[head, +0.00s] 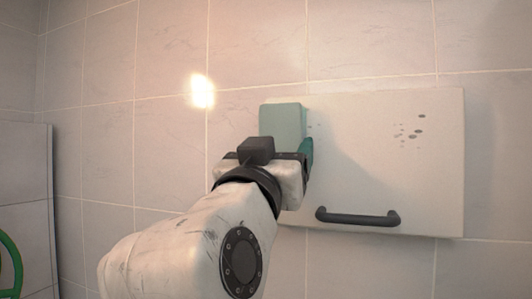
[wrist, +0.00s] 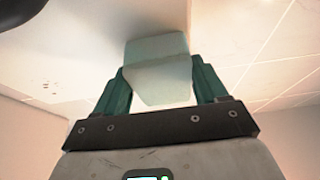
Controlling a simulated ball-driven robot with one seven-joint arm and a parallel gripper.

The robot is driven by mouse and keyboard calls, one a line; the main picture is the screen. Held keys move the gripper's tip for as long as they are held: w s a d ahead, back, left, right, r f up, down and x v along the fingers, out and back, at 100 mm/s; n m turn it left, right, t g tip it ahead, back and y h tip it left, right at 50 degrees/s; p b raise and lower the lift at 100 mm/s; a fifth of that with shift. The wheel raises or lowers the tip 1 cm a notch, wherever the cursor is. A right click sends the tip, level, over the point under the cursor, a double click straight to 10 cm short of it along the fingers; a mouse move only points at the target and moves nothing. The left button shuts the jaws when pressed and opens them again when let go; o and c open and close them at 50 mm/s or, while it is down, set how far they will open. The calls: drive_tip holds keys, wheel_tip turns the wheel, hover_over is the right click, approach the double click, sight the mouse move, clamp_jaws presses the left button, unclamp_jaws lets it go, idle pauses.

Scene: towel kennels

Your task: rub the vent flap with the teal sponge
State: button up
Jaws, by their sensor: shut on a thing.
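The vent flap (head: 360,170) is a pale panel on the tiled wall with a dark bar handle (head: 357,217) low on its front. Several dark spots (head: 410,130) mark its upper right. My gripper (head: 290,150) is shut on the teal sponge (head: 283,121), a pale teal block, in front of the flap's upper left part. In the wrist view the sponge (wrist: 157,68) sits between the two green fingers, at or close to the flap's face (wrist: 90,40). I cannot tell whether it touches. My gripper hides part of the flap's left side.
The pale tiled wall (head: 170,150) surrounds the flap, with a bright light reflection at upper left. A grey panel (head: 25,180) with a green curved shape (head: 10,262) stands at the far left. The area right of my gripper, above the handle, is clear.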

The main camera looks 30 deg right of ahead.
drive_tip(key=shift+s+d+p, duration=0.4)
drive_tip(key=shift+s+d, duration=2.2)
drive_tip(key=shift+s+d+p, duration=1.75)
drive_tip(key=shift+s+d, duration=1.75)
drive_tip(key=shift+s, duration=0.05)
drive_tip(key=shift+w+a+b, duration=0.5)
drive_tip(key=shift+w+a, duration=0.3)
drive_tip(key=shift+w, duration=0.1)
drive_tip(key=w+a+b, duration=0.5)
drive_tip(key=w+a, duration=0.7)
drive_tip(key=shift+w+a, duration=0.25)
drive_tip(key=shift+a, duration=0.05)
drive_tip(key=shift+s+a+b, duration=0.1)
drive_tip(key=shift+b, duration=0.2)
drive_tip(key=shift+s+a+b, duration=0.4)
drive_tip(key=shift+s+a, duration=1.6)
drive_tip(key=shift+s, duration=0.1)
